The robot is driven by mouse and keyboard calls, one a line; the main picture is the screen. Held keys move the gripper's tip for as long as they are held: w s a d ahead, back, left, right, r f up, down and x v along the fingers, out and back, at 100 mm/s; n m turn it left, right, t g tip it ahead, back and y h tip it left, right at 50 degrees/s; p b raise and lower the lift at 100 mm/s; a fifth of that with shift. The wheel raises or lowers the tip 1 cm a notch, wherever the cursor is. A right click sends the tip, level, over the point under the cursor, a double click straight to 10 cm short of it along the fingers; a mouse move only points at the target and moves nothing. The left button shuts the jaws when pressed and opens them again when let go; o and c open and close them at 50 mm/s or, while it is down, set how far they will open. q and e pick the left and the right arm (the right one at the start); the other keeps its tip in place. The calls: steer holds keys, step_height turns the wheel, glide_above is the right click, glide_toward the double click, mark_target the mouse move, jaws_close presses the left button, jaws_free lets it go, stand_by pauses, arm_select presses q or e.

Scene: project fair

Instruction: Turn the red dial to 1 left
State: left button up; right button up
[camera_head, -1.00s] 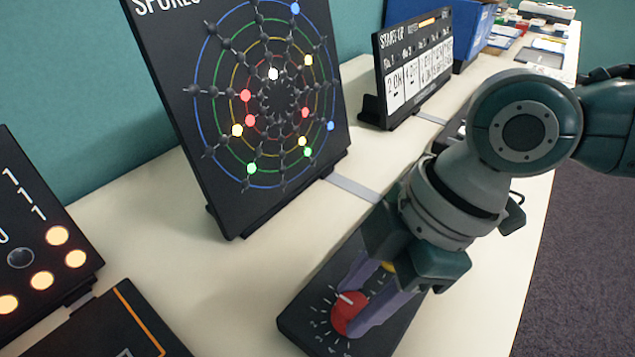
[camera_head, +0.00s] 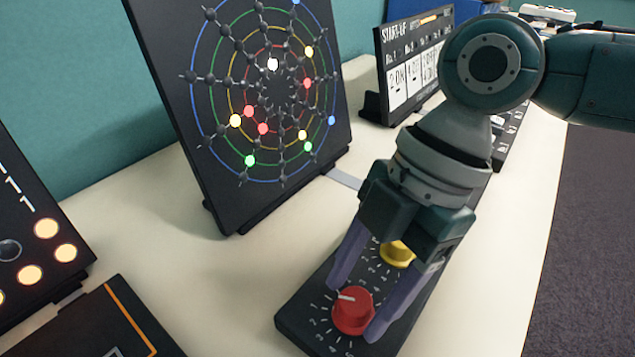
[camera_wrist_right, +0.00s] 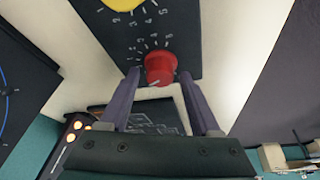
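The red dial (camera_head: 352,312) is the nearer knob on a black panel (camera_head: 300,318) lying on the table. Its white pointer mark faces left and slightly up in the head view; the scale figures around it are too small to read surely. My right gripper (camera_head: 357,308) is open, fingers pointing down, one on each side of the dial. In the right wrist view the dial (camera_wrist_right: 160,68) sits between the fingertips with a gap on both sides. A yellow dial (camera_head: 397,254) is on the same panel, partly behind my gripper. My left gripper is not in view.
A black board with coloured rings and lit dots (camera_head: 180,60) stands behind the panel. A START-UP board (camera_head: 385,65) stands farther back. A board with orange lights (camera_head: 45,260) and a dark panel (camera_head: 95,325) are at left. The table between is bare.

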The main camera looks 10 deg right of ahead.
steer(key=shift+o, duration=0.3)
arm_select(q)
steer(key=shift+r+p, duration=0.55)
steer(key=shift+p, duration=0.05)
arm_select(e)
steer(key=v, duration=1)
